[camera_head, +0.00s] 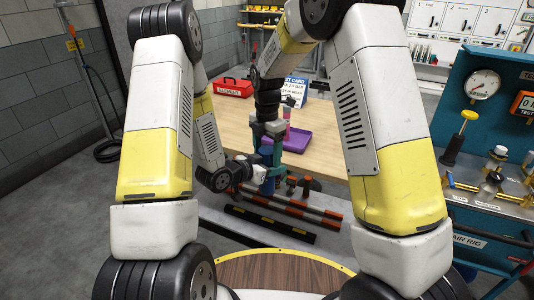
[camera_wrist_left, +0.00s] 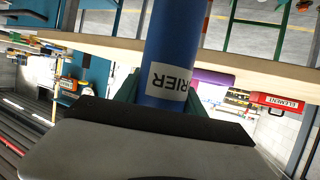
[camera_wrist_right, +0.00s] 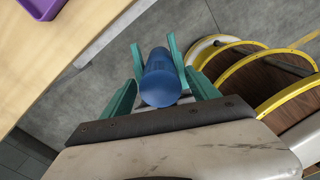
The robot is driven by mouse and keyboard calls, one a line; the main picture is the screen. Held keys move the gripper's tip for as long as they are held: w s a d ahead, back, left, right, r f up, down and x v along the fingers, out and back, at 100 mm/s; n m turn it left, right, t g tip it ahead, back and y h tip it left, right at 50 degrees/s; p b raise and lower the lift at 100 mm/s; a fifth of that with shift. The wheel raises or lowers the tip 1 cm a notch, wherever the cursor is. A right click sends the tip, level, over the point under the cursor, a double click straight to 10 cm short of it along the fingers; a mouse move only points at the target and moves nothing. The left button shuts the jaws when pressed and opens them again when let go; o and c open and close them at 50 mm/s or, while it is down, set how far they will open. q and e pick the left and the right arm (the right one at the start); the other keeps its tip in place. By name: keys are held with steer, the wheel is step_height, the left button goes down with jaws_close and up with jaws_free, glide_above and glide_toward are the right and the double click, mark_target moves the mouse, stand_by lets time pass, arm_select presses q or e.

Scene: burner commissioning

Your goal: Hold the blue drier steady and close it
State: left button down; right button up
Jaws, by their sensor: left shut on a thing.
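The blue drier (camera_head: 269,186) stands roughly upright in front of the table edge, partly hidden by my grippers in the head view. In the left wrist view the blue drier (camera_wrist_left: 176,50) is a cylinder with a white label ending in "RIER". My left gripper (camera_head: 257,174) comes in from the side and is shut on its body. My right gripper (camera_head: 271,162) points down over its top, its teal fingers apart. In the right wrist view the drier's round blue end (camera_wrist_right: 160,88) lies between these fingers, with gaps visible beside it. Whether its cap is fully closed cannot be told.
The wooden table (camera_head: 322,120) holds a purple tray (camera_head: 296,140), a red ELEMENT box (camera_head: 233,87) and a test card. Striped bars (camera_head: 290,208) lie low near the drier. The teal air rig (camera_head: 470,242) with gauge and valves stands at the right.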

steer(key=shift+r, duration=2.25)
steer(key=o, duration=0.6)
steer(key=shift+c, duration=0.2)
steer(key=shift+r, duration=0.15)
step_height(320, 180, up, 12)
